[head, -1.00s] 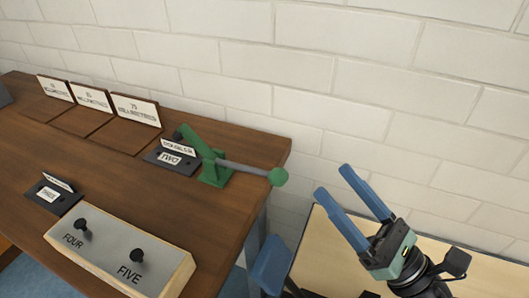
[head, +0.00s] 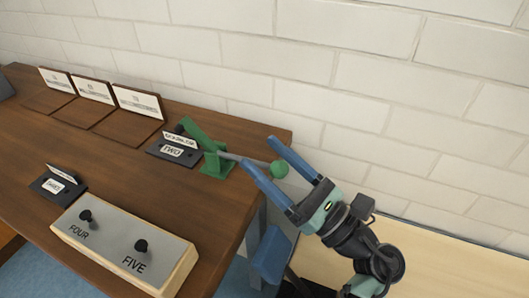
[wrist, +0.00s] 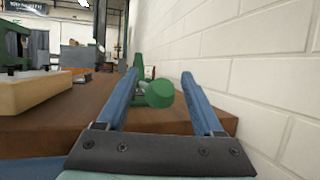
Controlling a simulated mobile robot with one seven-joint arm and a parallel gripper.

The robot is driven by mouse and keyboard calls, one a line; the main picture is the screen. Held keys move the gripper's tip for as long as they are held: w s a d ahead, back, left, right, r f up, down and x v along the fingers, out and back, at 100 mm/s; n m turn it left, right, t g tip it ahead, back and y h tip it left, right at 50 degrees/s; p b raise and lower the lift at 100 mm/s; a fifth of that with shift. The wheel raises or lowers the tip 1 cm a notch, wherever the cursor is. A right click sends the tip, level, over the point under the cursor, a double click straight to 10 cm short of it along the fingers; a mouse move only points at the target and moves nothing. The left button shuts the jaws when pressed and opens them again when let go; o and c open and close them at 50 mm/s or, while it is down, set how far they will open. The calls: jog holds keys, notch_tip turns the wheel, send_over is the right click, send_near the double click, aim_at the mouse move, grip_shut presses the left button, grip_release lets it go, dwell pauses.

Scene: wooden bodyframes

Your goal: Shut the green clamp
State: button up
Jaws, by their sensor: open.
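The green clamp (head: 216,163) stands near the right end of the wooden table, beside the plate marked TWO. Its grey lever points right and ends in a green ball knob (head: 279,169), past the table's edge. My gripper (head: 260,152) is open, its two blue fingers pointing left toward the clamp. In the head view the knob shows between the fingers. In the wrist view the knob (wrist: 159,94) also shows between the fingers, nearer the left one. I cannot tell whether a finger touches it. The clamp body is partly hidden behind the knob there.
A box with knobs marked FOUR and FIVE (head: 164,270) sits at the table's front. A dark plate marked TWO (head: 163,154) is left of the clamp. Three cards on wooden stands (head: 140,101) line the back. A brick wall rises close behind and to the right.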

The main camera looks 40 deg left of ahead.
jog(key=shift+a+r, duration=0.25)
jog(key=shift+a, duration=0.3)
grip_shut()
dwell(1.1)
